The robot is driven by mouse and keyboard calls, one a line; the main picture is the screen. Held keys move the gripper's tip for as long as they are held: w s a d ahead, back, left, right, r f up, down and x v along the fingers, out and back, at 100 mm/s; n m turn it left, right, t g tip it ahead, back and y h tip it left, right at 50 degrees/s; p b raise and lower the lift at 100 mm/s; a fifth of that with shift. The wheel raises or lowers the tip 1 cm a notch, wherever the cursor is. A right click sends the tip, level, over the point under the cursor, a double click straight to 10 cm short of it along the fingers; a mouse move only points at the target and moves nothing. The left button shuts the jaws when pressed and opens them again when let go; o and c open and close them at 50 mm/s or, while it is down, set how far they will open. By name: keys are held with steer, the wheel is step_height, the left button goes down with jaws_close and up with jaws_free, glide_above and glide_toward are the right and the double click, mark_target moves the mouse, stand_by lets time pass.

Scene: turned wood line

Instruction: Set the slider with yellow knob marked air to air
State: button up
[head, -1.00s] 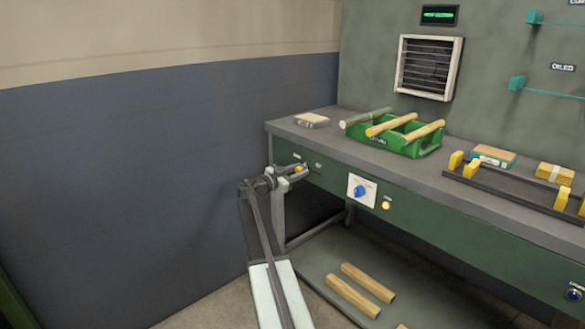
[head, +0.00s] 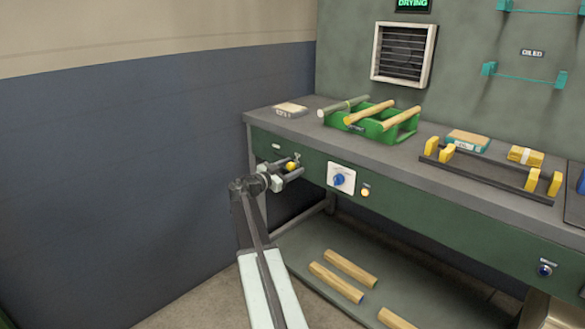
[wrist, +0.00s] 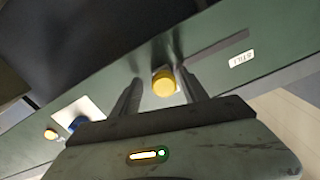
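The slider's yellow knob (head: 292,166) sits on the green bench front, near its left end. In the wrist view the yellow knob (wrist: 163,84) stands at the left end of the visible slot (wrist: 218,48), away from the STILL label (wrist: 241,58). No AIR label is readable; a small label (head: 297,155) sits just above the knob in the head view. My gripper (head: 288,170) is open, with one finger on each side of the knob. In the wrist view the right finger is close to the knob, and a gap shows at the left finger.
A blue dial (head: 339,180) and an orange button (head: 365,193) are right of the slider in the head view. On the bench top are a green tray (head: 372,129) with wooden rods and a dark rack (head: 475,172). Wooden pieces (head: 350,267) lie on the lower shelf.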

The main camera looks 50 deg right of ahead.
steer(key=a, duration=0.7)
steer(key=shift+w+a, duration=0.3)
steer(key=shift+a, duration=0.1)
